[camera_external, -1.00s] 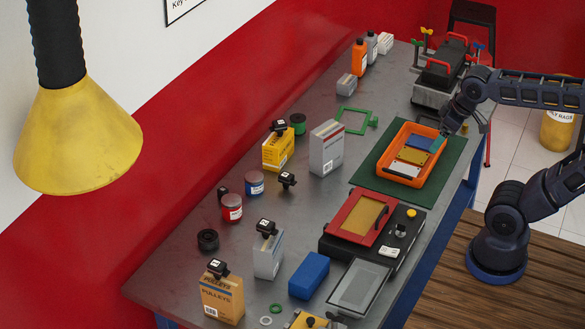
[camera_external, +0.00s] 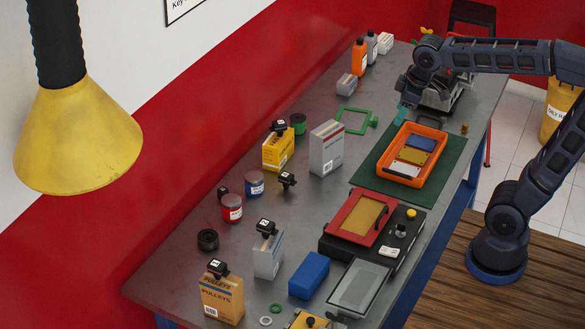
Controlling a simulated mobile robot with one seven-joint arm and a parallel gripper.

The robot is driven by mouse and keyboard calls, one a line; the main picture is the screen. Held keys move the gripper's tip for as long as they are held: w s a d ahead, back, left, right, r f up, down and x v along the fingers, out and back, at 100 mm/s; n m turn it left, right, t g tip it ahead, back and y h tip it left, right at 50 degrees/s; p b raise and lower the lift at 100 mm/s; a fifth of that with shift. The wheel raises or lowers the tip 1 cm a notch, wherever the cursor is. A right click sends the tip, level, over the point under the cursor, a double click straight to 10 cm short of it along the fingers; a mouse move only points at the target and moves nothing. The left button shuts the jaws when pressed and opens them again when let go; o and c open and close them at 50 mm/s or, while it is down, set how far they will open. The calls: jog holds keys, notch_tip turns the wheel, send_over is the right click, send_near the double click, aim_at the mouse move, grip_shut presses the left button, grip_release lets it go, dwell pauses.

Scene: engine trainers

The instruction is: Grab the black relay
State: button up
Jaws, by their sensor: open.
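Several small black blocks with white marks look like relays. One black relay (camera_external: 287,180) sits directly on the grey bench, near its middle. Others sit on top of boxes: one on the yellow box (camera_external: 279,127), one on the light grey box (camera_external: 266,228) and one on the orange pulleys box (camera_external: 218,268). My gripper (camera_external: 403,112), with teal fingertips, is open above the bench, just behind the orange tray. It is well to the right of and behind all these relays, and I see nothing in it.
The orange tray (camera_external: 438,160) holds blue, yellow and white blocks on a green mat (camera_external: 455,178). A green frame (camera_external: 352,121) lies left of my gripper. A tall grey box (camera_external: 326,148) stands between it and the bench-top relay. A red-framed black device (camera_external: 325,240) is at the front.

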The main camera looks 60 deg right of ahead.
jog(key=w+a+n+g, duration=0.1)
jog(key=w+n, duration=0.2)
jog(key=w, duration=1.3)
jog(key=n+g, duration=0.3)
jog(key=n, duration=0.6)
send_over(223, 189)
notch_tip(223, 189, down, 32)
jog(key=f, duration=0.6)
jog(key=shift+w+a, duration=0.15)
jog(key=shift+w, duration=0.05)
jog(key=shift+s+f, duration=0.15)
jog(key=shift+f, duration=2.6)
jog(key=c, duration=1.1)
jog(key=shift+o, duration=0.2)
jog(key=shift+r, duration=0.15)
